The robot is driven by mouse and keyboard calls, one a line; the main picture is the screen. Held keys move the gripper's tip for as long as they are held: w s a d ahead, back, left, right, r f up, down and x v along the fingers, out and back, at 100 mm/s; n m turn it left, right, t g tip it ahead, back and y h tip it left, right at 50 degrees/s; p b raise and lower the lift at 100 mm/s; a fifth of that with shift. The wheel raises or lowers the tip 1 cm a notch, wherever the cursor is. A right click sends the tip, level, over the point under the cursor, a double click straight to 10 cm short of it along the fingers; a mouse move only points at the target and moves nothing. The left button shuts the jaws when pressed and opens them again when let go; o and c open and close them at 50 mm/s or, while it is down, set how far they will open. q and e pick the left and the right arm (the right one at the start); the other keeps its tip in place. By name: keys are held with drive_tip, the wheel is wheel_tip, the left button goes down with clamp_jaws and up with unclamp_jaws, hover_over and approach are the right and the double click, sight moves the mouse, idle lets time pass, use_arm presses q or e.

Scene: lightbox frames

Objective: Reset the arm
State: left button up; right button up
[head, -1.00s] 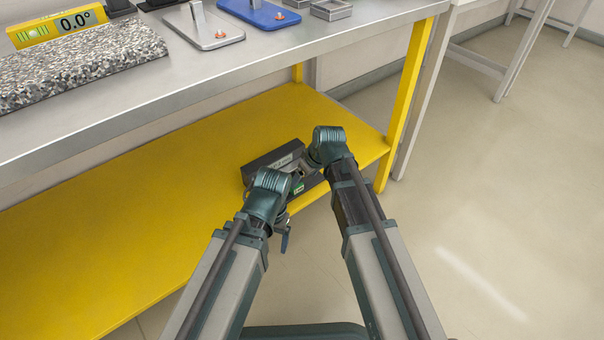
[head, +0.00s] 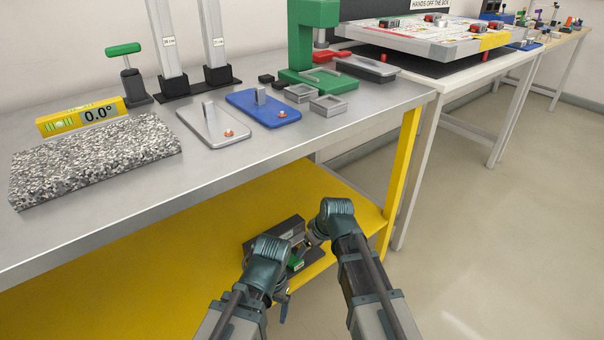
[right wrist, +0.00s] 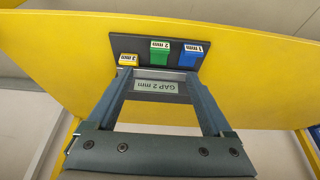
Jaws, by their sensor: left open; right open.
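My right gripper (right wrist: 162,82) is open in the right wrist view, its fingers spread to either side of a grey label reading "GAP 2 mm" (right wrist: 162,87). Just beyond is a dark block rack (right wrist: 140,45) with yellow, green and blue blocks marked 3, 2 and 1 mm. I cannot tell whether the fingers touch the rack. In the head view both arms reach forward, low down, to the dark rack (head: 290,226) on the yellow shelf. My left gripper (head: 282,292) is at the shelf's front edge, its fingers mostly hidden. My right gripper (head: 312,238) is beside the rack, partly hidden by its wrist.
The steel bench top (head: 235,165) overhangs the yellow shelf (head: 180,255). On it are a granite slab (head: 95,155), yellow level (head: 75,117), blue plate (head: 265,112) and green press (head: 312,55). A yellow leg (head: 402,175) stands right of the arms. Open floor (head: 500,220) lies right.

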sight(299, 263)
drive_tip(key=b+x, duration=1.2)
drive_tip(key=x, duration=0.1)
drive_tip(key=shift+w+a+f, duration=0.1)
drive_tip(key=shift+w+f, duration=0.05)
drive_tip(key=shift+f, duration=0.1)
drive_tip(key=shift+r, duration=0.15)
drive_tip(key=p+v, duration=1.3)
drive_tip(key=v, duration=0.1)
drive_tip(key=b+x, duration=1.4)
drive_tip(key=x, duration=0.1)
drive_tip(key=w+a, duration=0.2)
drive_tip(key=w, duration=0.2)
drive_tip(key=shift+a+r+p, duration=0.35)
drive_tip(key=shift+a, duration=0.05)
drive_tip(key=p+v, duration=1.2)
drive_tip(key=v, duration=0.1)
drive_tip(key=shift+s+d+r, duration=0.15)
drive_tip(key=shift+s+r, duration=0.05)
drive_tip(key=shift+s, duration=0.05)
